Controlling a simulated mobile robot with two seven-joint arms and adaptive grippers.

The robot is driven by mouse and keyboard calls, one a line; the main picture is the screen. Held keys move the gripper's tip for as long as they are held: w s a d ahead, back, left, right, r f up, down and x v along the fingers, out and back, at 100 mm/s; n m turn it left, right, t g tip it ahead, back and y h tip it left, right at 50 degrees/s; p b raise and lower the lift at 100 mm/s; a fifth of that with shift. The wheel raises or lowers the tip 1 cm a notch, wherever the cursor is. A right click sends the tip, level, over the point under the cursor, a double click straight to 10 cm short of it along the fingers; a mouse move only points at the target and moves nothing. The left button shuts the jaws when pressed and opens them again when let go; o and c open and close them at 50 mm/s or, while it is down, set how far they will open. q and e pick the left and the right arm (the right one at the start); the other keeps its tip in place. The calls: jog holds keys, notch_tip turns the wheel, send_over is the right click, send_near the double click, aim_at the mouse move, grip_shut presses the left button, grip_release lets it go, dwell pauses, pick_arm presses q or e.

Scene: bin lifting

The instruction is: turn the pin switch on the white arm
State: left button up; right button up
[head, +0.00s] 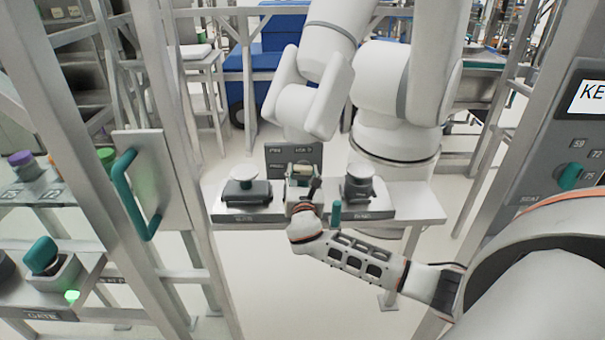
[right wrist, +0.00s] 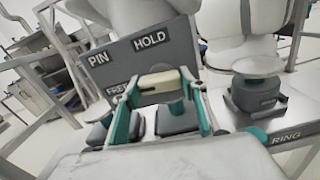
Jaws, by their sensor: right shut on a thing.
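The pin switch is a small unit with a cream-coloured knob (right wrist: 160,79) in front of a dark grey sign plate (right wrist: 140,55) reading PIN, HOLD and FREE. In the head view the plate (head: 285,158) stands at the back of a pale shelf (head: 425,205), below the white arm (head: 395,135). My right gripper (right wrist: 160,84) is shut on the knob, one teal-lined finger on each side. In the head view my right gripper (head: 304,192) reaches the unit from the front. The knob's exact setting is hard to read. My left gripper is out of view.
Mushroom-topped units stand left (head: 246,190) and right (head: 359,185) of the switch, close to my gripper. A teal peg (head: 336,212) stands at the shelf front. A post with a teal handle (head: 125,195) is at left; a labelled panel with a knob (head: 570,176) is at right.

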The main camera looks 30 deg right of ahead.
jog(key=m+b, duration=0.1)
jog(key=m, duration=0.2)
jog(key=shift+m+b, duration=0.35)
jog(key=shift+m, duration=0.75)
jog(key=shift+m+b, duration=0.35)
jog(key=shift+m, duration=1.05)
jog(key=m+b, duration=0.1)
jog(key=m, duration=0.1)
jog(key=shift+m, duration=0.3)
jog(key=m+b, duration=0.1)
jog(key=m, duration=0.2)
jog(key=shift+d+b, duration=0.1)
jog(key=shift+b, duration=0.3)
jog(key=shift+r+m+b, duration=0.1)
jog(key=shift+m+b, duration=0.2)
jog(key=shift+m, duration=0.8)
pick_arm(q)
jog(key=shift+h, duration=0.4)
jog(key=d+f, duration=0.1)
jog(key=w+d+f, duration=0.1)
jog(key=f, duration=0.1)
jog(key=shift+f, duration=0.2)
pick_arm(e)
jog(key=shift+s+m, duration=0.1)
jog(key=shift+m, duration=0.5)
